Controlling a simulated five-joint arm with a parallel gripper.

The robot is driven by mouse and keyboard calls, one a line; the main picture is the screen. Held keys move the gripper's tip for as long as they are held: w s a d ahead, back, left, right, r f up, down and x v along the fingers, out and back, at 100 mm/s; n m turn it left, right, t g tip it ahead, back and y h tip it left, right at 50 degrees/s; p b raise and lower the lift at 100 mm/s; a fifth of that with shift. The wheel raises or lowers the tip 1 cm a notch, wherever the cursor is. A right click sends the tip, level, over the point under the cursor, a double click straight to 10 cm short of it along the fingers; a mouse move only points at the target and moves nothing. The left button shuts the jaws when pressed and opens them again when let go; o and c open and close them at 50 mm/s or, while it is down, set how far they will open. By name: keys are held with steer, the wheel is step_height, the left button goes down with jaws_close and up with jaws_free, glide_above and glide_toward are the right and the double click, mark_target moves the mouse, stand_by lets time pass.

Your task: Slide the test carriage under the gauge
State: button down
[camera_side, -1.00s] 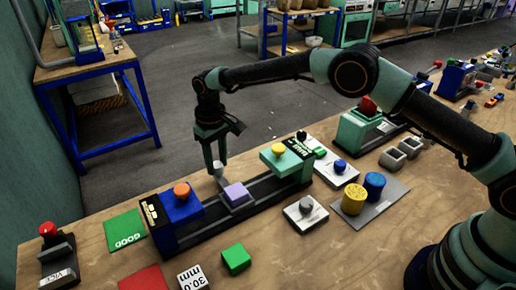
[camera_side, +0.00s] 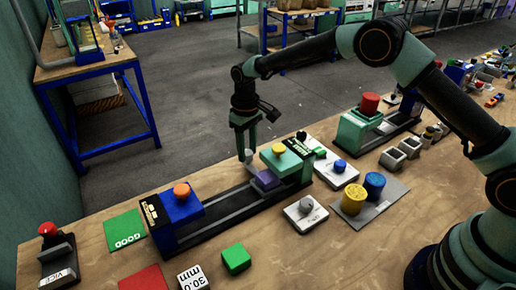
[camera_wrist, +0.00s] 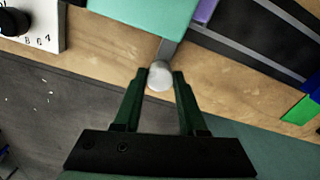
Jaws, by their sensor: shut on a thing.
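The test carriage, a purple block (camera_side: 266,180), sits on a dark rail (camera_side: 226,206) at the left edge of a green head with a yellow knob (camera_side: 288,164); part of it looks to be under the head. In the wrist view its purple edge (camera_wrist: 205,11) shows beside the green head (camera_wrist: 130,12). My gripper (camera_side: 246,152) is shut on the carriage's pale round handle (camera_wrist: 159,77), behind the rail. A blue head with an orange knob (camera_side: 178,212) stands at the rail's left end. I cannot tell which head is the gauge.
Green (camera_side: 124,229) and red (camera_side: 144,279) mats lie left and front. A green cube (camera_side: 236,258), a white dial plate (camera_side: 305,214) and yellow and blue cylinders (camera_side: 354,199) stand in front. A second press (camera_side: 360,128) is at right. The rail's middle is bare.

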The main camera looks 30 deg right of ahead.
steer(key=shift+w+d, duration=0.1)
steer(key=shift+d, duration=1.7)
steer(key=shift+c, duration=2.3)
jaws_free()
steer(key=shift+a, duration=0.1)
steer(key=shift+r, duration=0.6)
step_height(320, 180, up, 11)
